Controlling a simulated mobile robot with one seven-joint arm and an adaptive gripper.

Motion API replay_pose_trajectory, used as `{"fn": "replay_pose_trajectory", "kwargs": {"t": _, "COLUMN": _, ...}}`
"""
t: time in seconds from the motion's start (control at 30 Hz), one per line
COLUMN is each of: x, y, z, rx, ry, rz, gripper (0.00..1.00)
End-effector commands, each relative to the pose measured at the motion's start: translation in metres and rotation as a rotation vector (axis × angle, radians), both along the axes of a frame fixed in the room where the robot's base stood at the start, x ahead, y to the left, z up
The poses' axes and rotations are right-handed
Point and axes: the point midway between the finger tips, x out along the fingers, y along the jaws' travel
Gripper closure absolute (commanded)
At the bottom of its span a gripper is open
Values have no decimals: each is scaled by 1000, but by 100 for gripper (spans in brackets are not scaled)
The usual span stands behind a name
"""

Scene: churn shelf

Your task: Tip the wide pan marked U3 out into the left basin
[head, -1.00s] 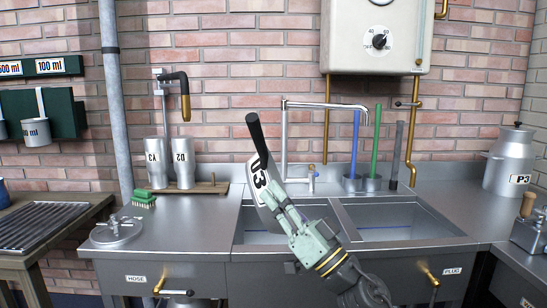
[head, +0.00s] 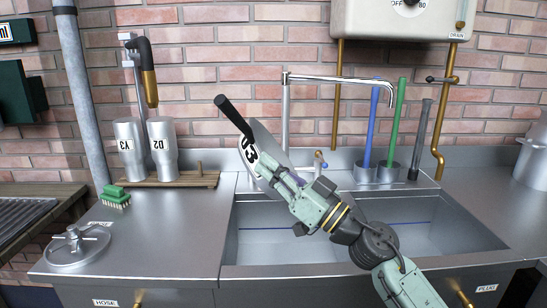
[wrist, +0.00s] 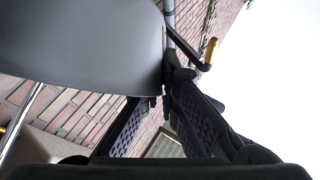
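The wide pan marked U3 (head: 248,151) is steeply tilted, with its black handle (head: 233,116) pointing up and left. It is above the left basin (head: 249,245), near that basin's left side. My gripper (head: 275,177) is shut on the pan's rim and holds it in the air. In the wrist view the pan's smooth grey surface (wrist: 80,40) fills the upper left, with its edge at the fingertips of my gripper (wrist: 165,88). I cannot see into the pan or tell whether anything is in it. My arm covers part of the basins and the divider.
A tap (head: 330,79) arches behind the pan. Blue (head: 370,125) and green (head: 396,125) tubes stand behind the sink. Cups marked Y3 (head: 128,150) and D2 (head: 161,150) stand on a wooden board at left. A green brush (head: 115,196) and a round lid (head: 76,247) lie on the counter.

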Motion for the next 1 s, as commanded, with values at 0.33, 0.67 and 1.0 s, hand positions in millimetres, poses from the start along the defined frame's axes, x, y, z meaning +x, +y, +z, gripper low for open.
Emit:
{"fn": "replay_pose_trajectory", "kwargs": {"t": 0.33, "x": 0, "y": 15, "z": 3, "rx": -510, "ry": 1, "rz": -3, "gripper": 100}}
{"fn": "replay_pose_trajectory", "kwargs": {"t": 0.67, "x": 0, "y": 22, "z": -8, "rx": -823, "ry": -1, "rz": -1, "gripper": 100}}
{"fn": "replay_pose_trajectory", "kwargs": {"t": 1.0, "x": 0, "y": 25, "z": -14, "rx": -945, "ry": -2, "rz": -1, "gripper": 100}}
